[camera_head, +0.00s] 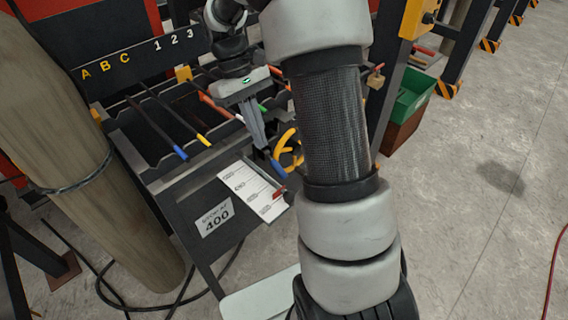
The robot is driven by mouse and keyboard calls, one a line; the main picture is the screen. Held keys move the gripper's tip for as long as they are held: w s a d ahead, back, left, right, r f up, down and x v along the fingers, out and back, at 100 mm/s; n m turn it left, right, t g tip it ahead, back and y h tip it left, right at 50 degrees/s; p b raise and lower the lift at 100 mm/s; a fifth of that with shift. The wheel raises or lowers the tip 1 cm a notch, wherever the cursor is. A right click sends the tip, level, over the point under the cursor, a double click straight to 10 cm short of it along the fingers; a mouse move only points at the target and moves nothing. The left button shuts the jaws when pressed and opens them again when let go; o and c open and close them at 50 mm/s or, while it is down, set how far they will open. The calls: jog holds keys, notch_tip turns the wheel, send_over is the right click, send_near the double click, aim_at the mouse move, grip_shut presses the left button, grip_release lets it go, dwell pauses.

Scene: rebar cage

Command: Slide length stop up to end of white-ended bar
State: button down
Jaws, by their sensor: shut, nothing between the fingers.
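The bar with a white end (240,118) lies in the dark rack, its tip just left of my gripper (260,146). An orange-red bar (215,104) lies close beside that tip. My gripper points down at the rack's right front, fingers together and empty. A blue tip (278,169) shows just below the fingers; I cannot tell what it belongs to. I cannot make out the length stop for certain. A yellow block (183,74) sits at the rack's back edge, and a small red piece (279,193) is at the label sheet's edge.
Bars with blue (180,152) and yellow (204,140) ends lie left in the rack (150,180). A label sheet (250,190) and a 400 sign (216,216) are on its front. Yellow loops (288,145) are right of my gripper. A green bin (412,96) stands right; my arm hides the middle.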

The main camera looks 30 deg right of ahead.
jog(key=b, duration=0.1)
send_near(285, 191)
jog(key=f, duration=0.1)
jog(key=w+f, duration=0.1)
jog(key=f, duration=0.3)
jog(key=shift+w+a+f, duration=0.15)
jog(key=shift+w+a, duration=0.2)
jog(key=s, duration=0.1)
jog(key=s+d, duration=0.1)
jog(key=s, duration=0.1)
jog(key=shift+s, duration=0.1)
jog(key=shift+s+d, duration=0.15)
jog(key=shift+s, duration=0.2)
jog(key=shift+s+d+p, duration=0.25)
jog(key=shift+s+p, duration=0.05)
jog(key=shift+s, duration=0.4)
